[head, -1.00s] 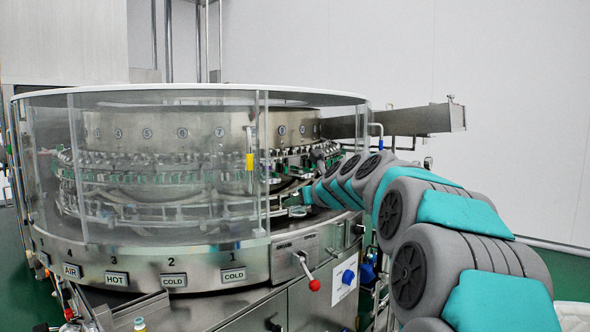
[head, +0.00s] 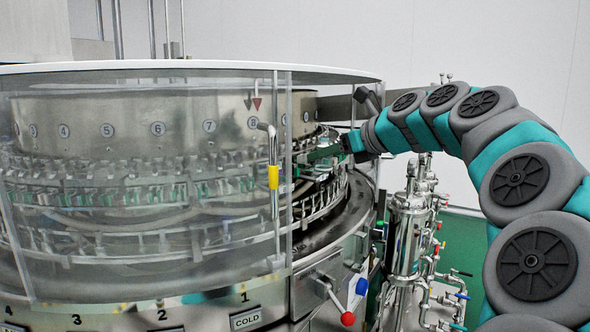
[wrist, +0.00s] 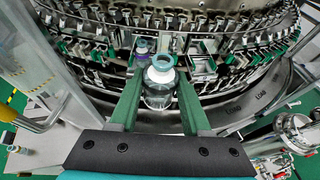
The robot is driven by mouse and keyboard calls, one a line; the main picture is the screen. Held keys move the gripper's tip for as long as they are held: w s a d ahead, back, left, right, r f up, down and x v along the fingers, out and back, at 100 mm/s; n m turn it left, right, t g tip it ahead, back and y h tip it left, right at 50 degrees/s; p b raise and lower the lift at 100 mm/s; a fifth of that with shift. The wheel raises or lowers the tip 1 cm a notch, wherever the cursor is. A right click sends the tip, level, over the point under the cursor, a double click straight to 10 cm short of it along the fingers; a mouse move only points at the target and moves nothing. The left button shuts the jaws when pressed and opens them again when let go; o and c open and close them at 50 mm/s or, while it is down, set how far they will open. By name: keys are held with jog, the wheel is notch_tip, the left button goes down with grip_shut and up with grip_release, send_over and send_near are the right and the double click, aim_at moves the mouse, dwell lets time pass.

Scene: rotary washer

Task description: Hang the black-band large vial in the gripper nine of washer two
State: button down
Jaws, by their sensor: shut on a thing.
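My gripper (wrist: 161,78) has its two green fingers shut on a clear glass vial (wrist: 158,97) with a pale neck and a teal ring at its mouth. No black band shows on it in this view. The rotary washer (head: 140,105) fills the left of the head view, with round number plates on its steel drum. In the head view my gripper (head: 338,147) reaches into the open right side of the washer, close to its ring of clamps. The held vial is in front of the clamps in the wrist view; whether it touches one cannot be told.
A small vial with a purple band (wrist: 142,48) is at the clamp row just beyond the held vial. A clear guard panel (head: 150,230) with a yellow-gripped handle (head: 273,177) stands left of the opening. A red-knobbed lever (head: 347,318) and steel piping (head: 412,220) are at the lower right.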

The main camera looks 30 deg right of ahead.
jog(key=w+d, duration=0.2)
jog(key=w, duration=0.2)
jog(key=w+d+f+p, duration=0.1)
jog(key=w+d, duration=0.2)
jog(key=w, duration=0.2)
jog(key=w+d, duration=0.3)
jog(key=w, duration=0.2)
jog(key=shift+w+d+f, duration=0.1)
jog(key=shift+d+f, duration=0.05)
jog(key=shift+f, duration=1.85)
jog(key=shift+c, duration=1.8)
grip_release()
jog(key=shift+f, duration=0.2)
jog(key=shift+w+r, duration=0.1)
jog(key=shift+r, duration=0.1)
jog(key=v, duration=1.2)
